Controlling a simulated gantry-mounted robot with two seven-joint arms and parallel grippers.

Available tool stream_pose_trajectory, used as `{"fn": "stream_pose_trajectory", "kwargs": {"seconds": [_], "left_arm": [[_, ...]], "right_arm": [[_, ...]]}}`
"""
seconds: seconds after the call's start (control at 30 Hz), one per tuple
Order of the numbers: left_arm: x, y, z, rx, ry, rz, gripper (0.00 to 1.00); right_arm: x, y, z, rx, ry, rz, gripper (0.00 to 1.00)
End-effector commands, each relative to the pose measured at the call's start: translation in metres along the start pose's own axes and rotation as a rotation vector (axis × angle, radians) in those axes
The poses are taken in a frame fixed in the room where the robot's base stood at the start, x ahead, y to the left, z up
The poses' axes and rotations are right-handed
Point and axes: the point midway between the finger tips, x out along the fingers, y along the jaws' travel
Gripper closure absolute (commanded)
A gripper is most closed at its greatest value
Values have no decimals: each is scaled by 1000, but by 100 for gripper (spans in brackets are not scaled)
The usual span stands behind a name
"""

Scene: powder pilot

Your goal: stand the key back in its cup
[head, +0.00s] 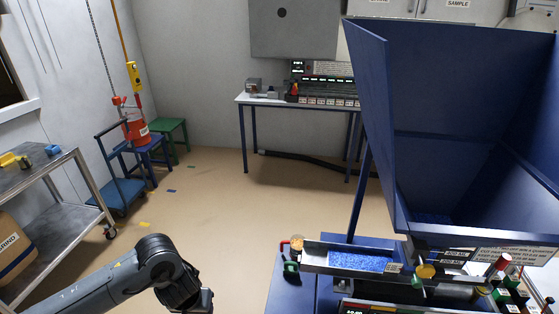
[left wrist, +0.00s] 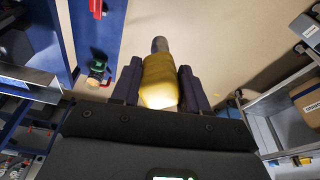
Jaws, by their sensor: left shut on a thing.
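In the left wrist view a yellow piece with a dark grey rounded end, which I take for the key (left wrist: 160,78), is between the two dark fingers of my left gripper (left wrist: 158,88). The gripper is shut on it, and its grey end points away from the wrist, over the tan floor. In the head view my left arm comes in from the bottom left, and its hand and the key are cut off at the bottom edge. I cannot make out the cup for certain in either view. My right gripper is in neither view.
A large blue hopper (head: 375,110) stands at the right above a metal trough (head: 315,268) of blue granules. A green fitting (head: 291,267) sits at the trough's left; a green fitting (left wrist: 97,68) also shows in the left wrist view.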

Motion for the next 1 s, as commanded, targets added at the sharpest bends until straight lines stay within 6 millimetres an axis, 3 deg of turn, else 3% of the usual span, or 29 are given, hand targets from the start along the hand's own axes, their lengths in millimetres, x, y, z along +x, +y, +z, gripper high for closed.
{"fn": "stream_pose_trajectory", "kwargs": {"seconds": [0.37,1.0], "left_arm": [[-79,-3,-17,9,5,3,100],[-247,-3,-55,8,4,3,100]], "right_arm": [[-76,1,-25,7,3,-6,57],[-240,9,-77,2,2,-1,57]]}}
